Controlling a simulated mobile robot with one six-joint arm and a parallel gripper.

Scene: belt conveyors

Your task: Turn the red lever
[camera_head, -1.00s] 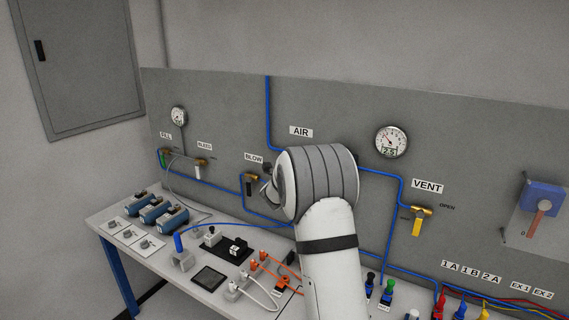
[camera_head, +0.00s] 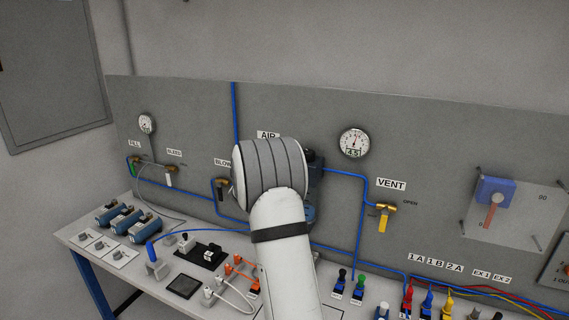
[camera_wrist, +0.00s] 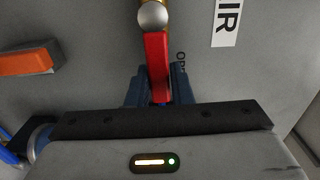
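The red lever (camera_wrist: 157,65) shows in the wrist view. It hangs from a round silver nut on a brass fitting, beside the AIR label. My gripper (camera_wrist: 158,85) has its dark blue fingers on both sides of the lever, close against it. It looks shut on the lever's lower part. In the head view my arm hides this lever and my fingers. A second red handle (camera_head: 495,209) sits on a blue box at the right in the head view, apart from my gripper.
A round gauge (camera_head: 354,142) is on the grey panel right of my arm. A yellow VENT lever (camera_head: 383,223) hangs at its lower right. Blue tubing runs along the panel. The bench (camera_head: 75,232) below holds blue devices, sockets and coloured plugs. An orange block (camera_wrist: 27,60) shows in the wrist view.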

